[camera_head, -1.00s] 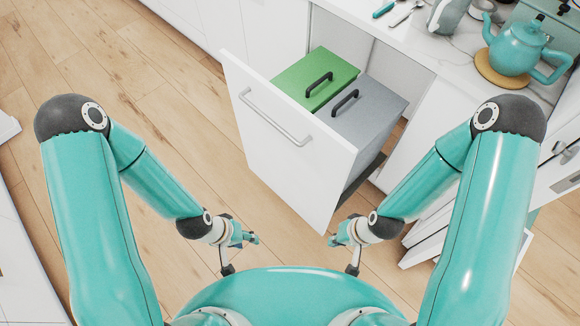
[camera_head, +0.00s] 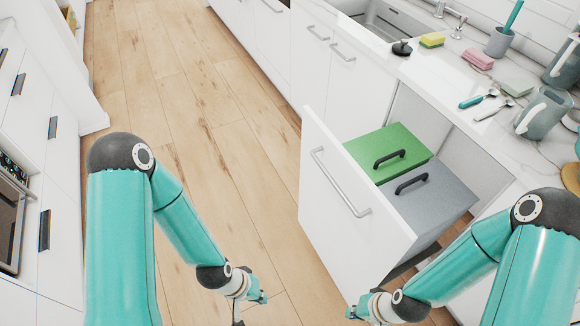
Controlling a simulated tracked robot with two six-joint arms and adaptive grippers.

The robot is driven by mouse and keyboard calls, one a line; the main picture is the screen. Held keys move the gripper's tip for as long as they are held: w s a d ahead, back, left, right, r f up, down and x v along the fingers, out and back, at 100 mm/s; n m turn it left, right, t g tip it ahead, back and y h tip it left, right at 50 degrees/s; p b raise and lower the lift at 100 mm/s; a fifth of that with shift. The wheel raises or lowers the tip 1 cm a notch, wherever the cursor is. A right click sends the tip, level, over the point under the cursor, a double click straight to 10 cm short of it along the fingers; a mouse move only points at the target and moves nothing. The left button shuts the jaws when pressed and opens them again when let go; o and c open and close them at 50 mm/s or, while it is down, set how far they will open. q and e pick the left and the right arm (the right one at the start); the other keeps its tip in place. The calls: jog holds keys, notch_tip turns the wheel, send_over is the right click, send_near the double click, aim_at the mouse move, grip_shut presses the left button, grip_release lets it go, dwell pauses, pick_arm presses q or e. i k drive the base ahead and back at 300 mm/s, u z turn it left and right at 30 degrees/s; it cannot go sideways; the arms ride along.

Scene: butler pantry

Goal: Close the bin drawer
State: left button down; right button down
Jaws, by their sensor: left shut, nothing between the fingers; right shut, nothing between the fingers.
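The bin drawer (camera_head: 335,225) stands pulled out from the counter, its white front with a long metal bar handle (camera_head: 340,182) facing left. Inside it are a bin with a green lid (camera_head: 405,142) and a bin with a grey lid (camera_head: 440,205), each with a black handle. My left gripper (camera_head: 262,297) is shut and empty, over the floor to the left of the drawer front. My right gripper (camera_head: 354,312) is shut and empty, near the lower near corner of the drawer front. I cannot tell if it touches it.
A counter (camera_head: 440,80) with a sink (camera_head: 385,22), sponges, cutlery and a grey jug (camera_head: 541,112) runs behind the drawer. White cabinets with an oven (camera_head: 12,220) stand at far left. The wooden floor (camera_head: 190,80) between is clear.

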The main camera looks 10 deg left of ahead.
aim_at(364, 244)
jog(key=z, duration=1.3)
jog(key=i, duration=0.1)
jog(key=u, duration=1.95)
jog(key=k, duration=0.2)
jog(key=z, duration=0.95)
jog(key=i, duration=0.5)
jog(key=z, duration=0.2)
